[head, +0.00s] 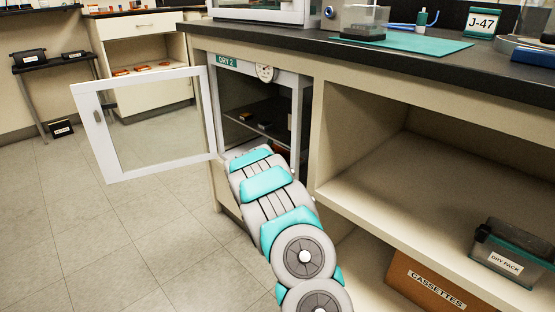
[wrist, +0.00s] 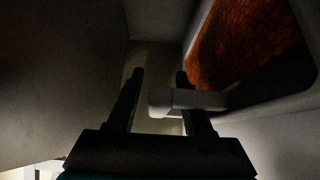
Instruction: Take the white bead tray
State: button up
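In the wrist view, a pale tray (wrist: 278,98) filled with orange-brown beads (wrist: 240,38) is at the upper right, in dim light. A whitish tab (wrist: 185,101) sticks out from its side toward the left. My gripper (wrist: 160,74) is open, its two dark fingers apart. The tab crosses the right finger and its end reaches into the gap; the left finger is clear of it. Whether the right finger touches the tab, I cannot tell. In the head view my arm reaches into the dry cabinet marked DRY 2 (head: 227,62), and my gripper is hidden there.
The cabinet's glazed door (head: 95,115) stands open to the left. A dark shelf (head: 250,112) with small items is inside, above my arm's end. Open shelves with a DRY PACK box (head: 505,260) and a CASSETTES box (head: 430,285) are at right. The floor at left is clear.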

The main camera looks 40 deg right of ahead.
grip_shut()
jog(key=shift+f, duration=0.1)
dwell(1.0)
